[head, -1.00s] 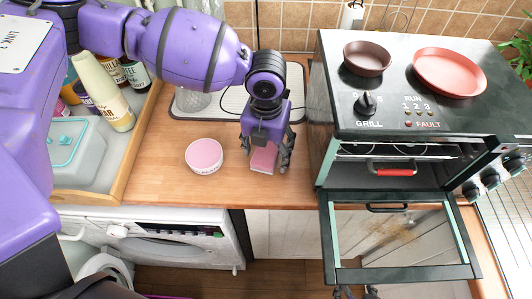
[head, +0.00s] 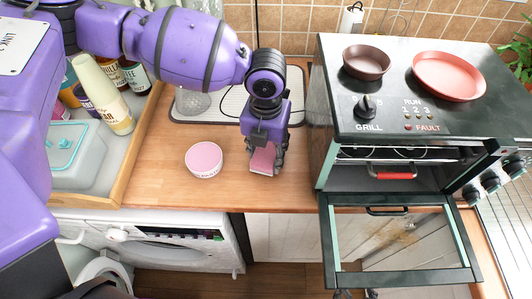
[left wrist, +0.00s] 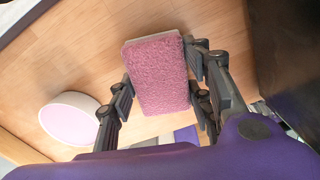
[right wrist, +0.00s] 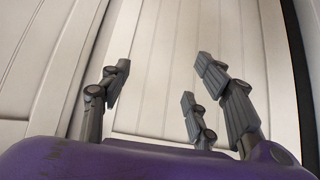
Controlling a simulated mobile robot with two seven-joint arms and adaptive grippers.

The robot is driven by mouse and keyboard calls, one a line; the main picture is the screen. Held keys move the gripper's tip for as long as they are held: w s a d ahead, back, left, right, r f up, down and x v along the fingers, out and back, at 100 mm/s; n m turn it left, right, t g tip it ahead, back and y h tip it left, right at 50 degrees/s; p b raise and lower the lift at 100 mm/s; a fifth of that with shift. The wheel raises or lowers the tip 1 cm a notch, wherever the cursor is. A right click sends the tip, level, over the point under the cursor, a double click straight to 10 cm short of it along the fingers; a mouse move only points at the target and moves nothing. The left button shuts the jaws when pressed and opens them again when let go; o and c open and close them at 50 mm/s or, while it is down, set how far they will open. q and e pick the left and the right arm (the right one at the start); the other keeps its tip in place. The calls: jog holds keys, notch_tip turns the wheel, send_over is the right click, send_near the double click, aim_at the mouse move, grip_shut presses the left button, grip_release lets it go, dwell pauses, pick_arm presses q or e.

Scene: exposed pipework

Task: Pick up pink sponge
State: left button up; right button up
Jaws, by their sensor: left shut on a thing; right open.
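The pink sponge (head: 263,160) is on the wooden counter between the fingers of my left gripper (head: 266,163). In the left wrist view the sponge (left wrist: 159,74) shows its rough pink face and a pale edge. The left gripper's fingers (left wrist: 160,95) are shut on its two sides. I cannot tell whether the sponge still touches the counter. My right gripper (right wrist: 165,95) is open and empty, facing pale panelled boards in the right wrist view.
A round pink-topped tub (head: 203,160) stands left of the sponge. The black oven (head: 420,90) with its door (head: 400,235) hanging open is on the right. A tray (head: 145,135) with bottles is on the left. A drying mat (head: 225,107) lies behind.

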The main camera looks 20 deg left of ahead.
pick_arm(q)
jog(key=s+d+r, duration=0.2)
jog(key=s+r, duration=0.4)
jog(key=s+d+r+p, duration=0.1)
jog(key=s+d+r, duration=0.1)
jog(key=s+r, duration=0.4)
jog(key=shift+s+d, duration=0.25)
jog(key=shift+s, duration=0.4)
